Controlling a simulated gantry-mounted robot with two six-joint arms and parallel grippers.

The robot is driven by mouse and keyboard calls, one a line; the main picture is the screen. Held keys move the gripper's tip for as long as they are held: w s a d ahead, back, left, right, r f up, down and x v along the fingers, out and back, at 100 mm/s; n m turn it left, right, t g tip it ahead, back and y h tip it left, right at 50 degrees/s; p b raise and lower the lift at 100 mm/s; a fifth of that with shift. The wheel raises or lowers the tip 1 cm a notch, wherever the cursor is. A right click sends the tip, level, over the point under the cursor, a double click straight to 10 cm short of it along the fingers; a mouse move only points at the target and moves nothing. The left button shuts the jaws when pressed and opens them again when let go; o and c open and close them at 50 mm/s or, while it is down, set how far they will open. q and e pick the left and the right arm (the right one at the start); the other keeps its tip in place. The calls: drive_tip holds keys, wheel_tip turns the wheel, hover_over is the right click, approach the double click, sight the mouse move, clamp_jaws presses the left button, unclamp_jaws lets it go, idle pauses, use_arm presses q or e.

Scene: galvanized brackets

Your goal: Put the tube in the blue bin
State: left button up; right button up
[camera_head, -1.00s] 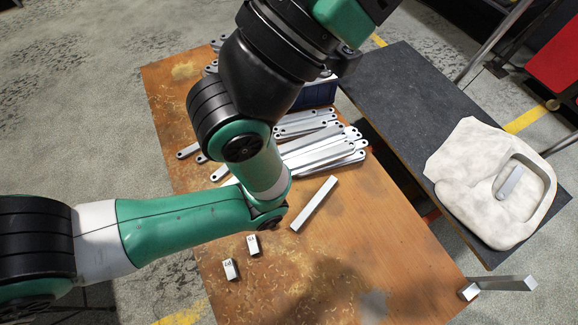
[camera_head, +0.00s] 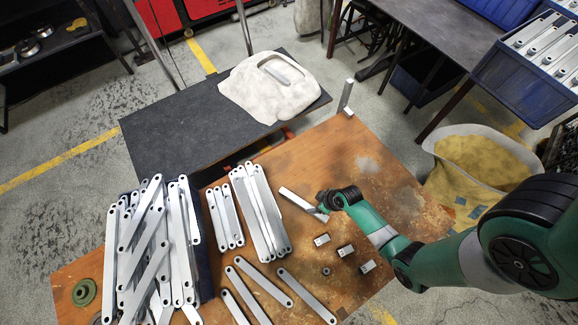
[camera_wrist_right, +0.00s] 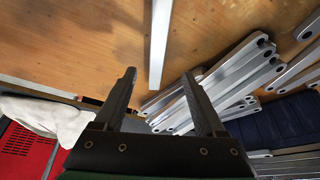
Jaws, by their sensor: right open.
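The tube (camera_head: 297,200) is a plain square silver bar lying on the worn wooden table. It also shows in the right wrist view (camera_wrist_right: 159,42), its near end just past the gap between my fingers. My right gripper (camera_head: 322,207) is open beside the tube's right-hand end in the head view; I cannot tell whether it touches. In the wrist view its two dark fingers (camera_wrist_right: 163,78) are apart with nothing between them. A dark blue bin (camera_head: 203,232) stands at the left of the table, mostly hidden under piled brackets; its wall shows in the wrist view (camera_wrist_right: 275,126). My left gripper is not in view.
Stacked galvanized brackets (camera_head: 260,212) lie between bin and tube, with loose ones in front. Small marked blocks (camera_head: 345,251) lie near my right arm. Another blue bin (camera_head: 512,92) holds brackets on a side bench. Bare table lies behind the tube.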

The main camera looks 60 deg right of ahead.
drive_tip(key=d, duration=0.1)
drive_tip(key=b, duration=0.6)
hover_over(304, 204)
drive_tip(key=s, duration=0.2)
wheel_tip(304, 204, down, 6)
drive_tip(key=shift+s+a+r, duration=0.1)
drive_tip(key=shift+s+r, duration=0.05)
drive_tip(key=shift+r, duration=0.1)
drive_tip(key=shift+w+f+b, duration=0.2)
drive_tip(key=shift+b, duration=0.1)
drive_tip(key=shift+w, duration=0.1)
drive_tip(key=b+x, duration=0.5)
drive_tip(key=shift+a+f, duration=0.1)
drive_tip(key=shift+f, duration=0.1)
drive_tip(key=shift+r, duration=0.15)
clamp_jaws()
